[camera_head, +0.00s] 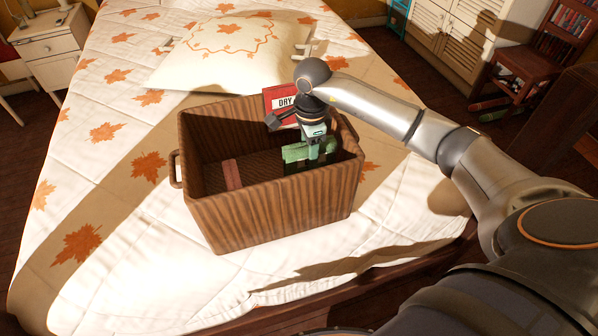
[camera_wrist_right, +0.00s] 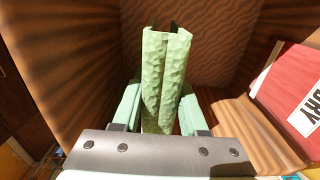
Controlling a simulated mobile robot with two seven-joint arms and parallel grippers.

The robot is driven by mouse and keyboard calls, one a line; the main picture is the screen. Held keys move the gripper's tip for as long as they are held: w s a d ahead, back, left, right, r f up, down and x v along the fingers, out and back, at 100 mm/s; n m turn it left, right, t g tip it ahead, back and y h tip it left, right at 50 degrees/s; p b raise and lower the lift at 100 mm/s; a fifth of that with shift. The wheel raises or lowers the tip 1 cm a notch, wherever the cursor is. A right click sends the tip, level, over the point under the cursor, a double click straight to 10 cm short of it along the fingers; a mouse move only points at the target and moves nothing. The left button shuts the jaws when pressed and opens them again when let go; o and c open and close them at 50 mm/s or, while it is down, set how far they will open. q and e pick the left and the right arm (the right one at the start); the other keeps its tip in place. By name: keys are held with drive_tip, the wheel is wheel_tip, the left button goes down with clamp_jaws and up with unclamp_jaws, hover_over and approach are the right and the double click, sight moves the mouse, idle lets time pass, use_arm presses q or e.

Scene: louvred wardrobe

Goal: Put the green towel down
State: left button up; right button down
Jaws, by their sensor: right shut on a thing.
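The green towel (camera_head: 296,153) is folded and held inside the wooden box. In the right wrist view the towel (camera_wrist_right: 166,75) stands upright between the two green fingers of my right gripper (camera_wrist_right: 160,112), which is shut on it. In the head view my right gripper (camera_head: 312,153) reaches down into the right part of the box (camera_head: 285,212). Whether the towel touches the box floor cannot be told. My left gripper is not in view.
A red item marked "DRY" (camera_head: 280,103) stands at the box's back right, close to my gripper; it also shows in the wrist view (camera_wrist_right: 290,95). A reddish strip (camera_head: 232,174) lies at the box's left. The bed (camera_head: 110,200) surrounds the box, with a pillow (camera_head: 228,55) behind.

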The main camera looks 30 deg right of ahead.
drive_tip(key=shift+f, duration=2.5)
drive_tip(key=shift+f, duration=0.1)
drive_tip(key=shift+c, duration=2.2)
unclamp_jaws()
wheel_tip(320, 180, up, 12)
drive_tip(key=shift+r, duration=0.1)
drive_tip(key=shift+r, duration=0.1)
